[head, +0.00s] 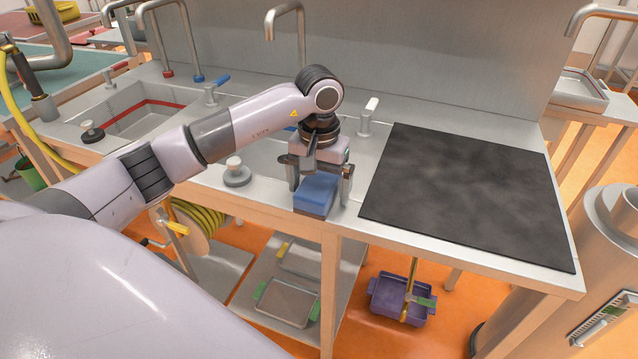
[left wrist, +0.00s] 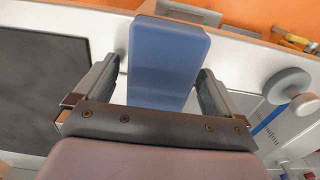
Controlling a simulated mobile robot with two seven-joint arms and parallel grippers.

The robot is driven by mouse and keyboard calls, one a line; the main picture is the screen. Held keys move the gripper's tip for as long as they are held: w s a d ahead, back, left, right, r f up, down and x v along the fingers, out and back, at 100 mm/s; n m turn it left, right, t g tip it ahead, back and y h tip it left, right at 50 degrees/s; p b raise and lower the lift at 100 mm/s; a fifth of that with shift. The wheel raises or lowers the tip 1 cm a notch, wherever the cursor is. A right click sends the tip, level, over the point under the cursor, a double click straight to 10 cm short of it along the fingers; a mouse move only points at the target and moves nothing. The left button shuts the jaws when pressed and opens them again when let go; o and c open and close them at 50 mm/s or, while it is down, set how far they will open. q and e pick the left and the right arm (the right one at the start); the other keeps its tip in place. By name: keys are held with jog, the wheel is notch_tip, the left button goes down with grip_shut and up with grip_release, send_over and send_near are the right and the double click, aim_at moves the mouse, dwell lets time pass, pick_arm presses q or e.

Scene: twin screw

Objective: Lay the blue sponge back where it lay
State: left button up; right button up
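The blue sponge (head: 317,192) is at the front edge of the steel counter, left of the dark mat, with a brownish underside. My left gripper (head: 320,183) points down over it, one finger on each side. In the left wrist view the blue sponge (left wrist: 165,62) lies between the fingers of my left gripper (left wrist: 160,65). A pale gap shows between the left finger and the sponge; the right finger is very close to it. The fingers look open around the sponge. Whether its underside fully rests on the counter is hard to tell. My right gripper is not in view.
The dark mat (head: 470,190) covers the counter on the right. A round grey stopper (head: 237,173) stands left of the gripper. A tap (head: 285,20) and a white-handled valve (head: 368,117) rise behind.

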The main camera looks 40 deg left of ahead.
aim_at(319, 182)
pick_arm(q)
notch_tip(319, 182, up, 12)
jog(key=shift+r, duration=0.15)
dwell(0.6)
dwell(0.5)
